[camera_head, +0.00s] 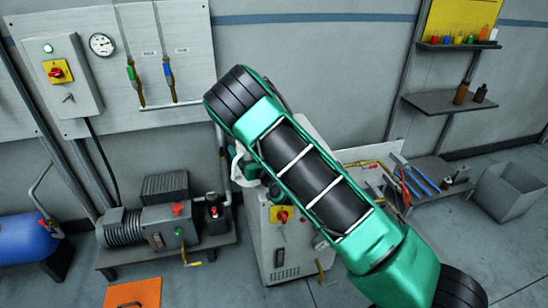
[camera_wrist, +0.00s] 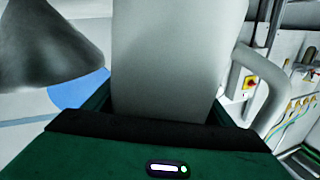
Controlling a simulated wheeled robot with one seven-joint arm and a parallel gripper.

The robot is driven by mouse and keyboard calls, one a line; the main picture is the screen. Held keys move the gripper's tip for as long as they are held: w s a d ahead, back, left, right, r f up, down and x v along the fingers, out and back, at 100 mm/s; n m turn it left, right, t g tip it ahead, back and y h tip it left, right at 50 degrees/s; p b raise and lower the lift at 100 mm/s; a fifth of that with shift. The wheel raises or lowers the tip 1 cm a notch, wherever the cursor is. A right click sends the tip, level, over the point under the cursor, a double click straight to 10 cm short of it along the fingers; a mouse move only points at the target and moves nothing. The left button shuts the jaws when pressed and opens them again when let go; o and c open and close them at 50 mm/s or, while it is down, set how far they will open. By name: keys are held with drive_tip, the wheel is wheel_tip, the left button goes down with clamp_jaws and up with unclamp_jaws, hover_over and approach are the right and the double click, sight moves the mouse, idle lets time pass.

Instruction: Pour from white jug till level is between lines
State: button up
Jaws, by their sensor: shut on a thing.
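The white jug (camera_wrist: 175,65) fills the middle of the wrist view, with its curved handle (camera_wrist: 268,95) at the right. My gripper (camera_wrist: 160,112) is shut on the jug, its dark green fingers on either side of the body. In the head view a small white part, apparently the jug (camera_head: 239,172), shows at the left of my green arm, which hides most of it and my gripper. A grey cone-shaped part (camera_wrist: 50,48) stands at the left of the wrist view; I cannot tell what it belongs to. No liquid, level or lines can be made out.
A grey machine cabinet (camera_head: 284,250) stands behind my arm. A pump unit (camera_head: 160,228) is on a stand to its left, with a blue tank (camera_head: 24,240) farther left. An orange plate (camera_head: 133,293) lies in front. A grey bin (camera_head: 510,190) and a tool shelf (camera_head: 430,180) are at right.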

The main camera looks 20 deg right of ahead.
drive_tip(key=shift+w+d+r+m, duration=0.25)
drive_tip(key=shift+d+r+m, duration=0.45)
drive_tip(key=shift+m, duration=0.4)
drive_tip(key=shift+w+r, duration=0.1)
drive_tip(key=shift+r, duration=0.15)
wheel_tip(320, 180, up, 2)
drive_tip(key=shift+r+m+p, duration=0.2)
drive_tip(key=shift+m+p, duration=0.2)
drive_tip(key=shift+p, duration=0.15)
drive_tip(key=r, duration=0.2)
drive_tip(key=d+r+m+p, duration=0.1)
drive_tip(key=r, duration=0.1)
drive_tip(key=d+r+m+p, duration=0.1)
drive_tip(key=r, duration=0.1)
drive_tip(key=shift+w+d+r, duration=0.15)
drive_tip(key=shift+d, duration=0.1)
drive_tip(key=shift+d+f+m, duration=0.15)
drive_tip(key=shift+f+m, duration=0.15)
drive_tip(key=shift+m, duration=0.7)
drive_tip(key=shift+w+f+p, duration=0.15)
drive_tip(key=shift+f+p, duration=0.05)
drive_tip(key=shift+p, duration=0.25)
drive_tip(key=shift+r, duration=0.2)
drive_tip(key=shift+a+m+p, duration=0.2)
drive_tip(key=shift+m+p, duration=0.1)
drive_tip(key=shift+p, duration=0.3)
